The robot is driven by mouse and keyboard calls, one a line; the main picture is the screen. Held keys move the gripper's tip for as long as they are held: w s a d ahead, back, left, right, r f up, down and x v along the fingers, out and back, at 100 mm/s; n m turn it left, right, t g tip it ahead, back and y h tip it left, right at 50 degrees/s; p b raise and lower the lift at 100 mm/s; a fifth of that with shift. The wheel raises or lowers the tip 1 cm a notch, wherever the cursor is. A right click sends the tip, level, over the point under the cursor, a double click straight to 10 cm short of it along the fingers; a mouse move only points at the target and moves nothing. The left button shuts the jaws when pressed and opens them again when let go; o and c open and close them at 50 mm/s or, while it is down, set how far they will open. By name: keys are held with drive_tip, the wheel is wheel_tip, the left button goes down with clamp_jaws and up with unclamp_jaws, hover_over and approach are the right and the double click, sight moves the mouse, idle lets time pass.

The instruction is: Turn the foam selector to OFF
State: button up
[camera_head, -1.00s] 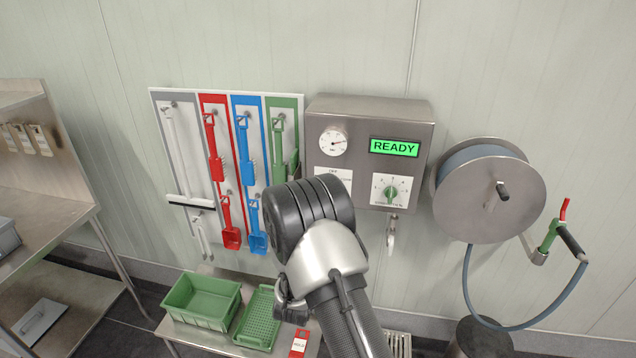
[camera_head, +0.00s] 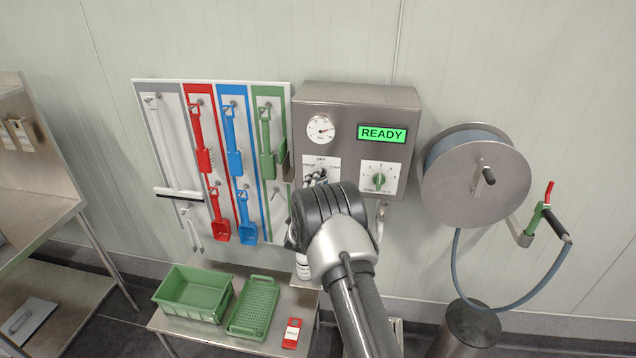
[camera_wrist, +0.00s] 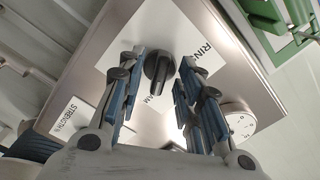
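The foam selector is a black knob (camera_wrist: 158,67) on a white label plate on the steel control box (camera_head: 405,97). In the wrist view, "RIN" and "AM" show on the plate; the rest of those words is covered. The knob's bar points down in that view, towards "AM". In the head view, the plate (camera_head: 333,163) reads OFF at its top, and my wrist hides its lower part. My gripper (camera_wrist: 160,72) is open, with one finger on each side of the knob. I cannot tell whether the fingers touch it.
The box also carries a gauge (camera_head: 320,129), a green READY display (camera_head: 381,133) and a green strength knob (camera_head: 379,179). A tool board (camera_head: 161,85) hangs to the left, a hose reel (camera_head: 476,185) to the right. A green bin (camera_head: 195,294) stands on a low table below.

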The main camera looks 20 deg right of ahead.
drive_tip(key=shift+w+d, duration=0.25)
drive_tip(key=shift+w, duration=0.05)
drive_tip(key=shift+c, duration=0.3)
clamp_jaws()
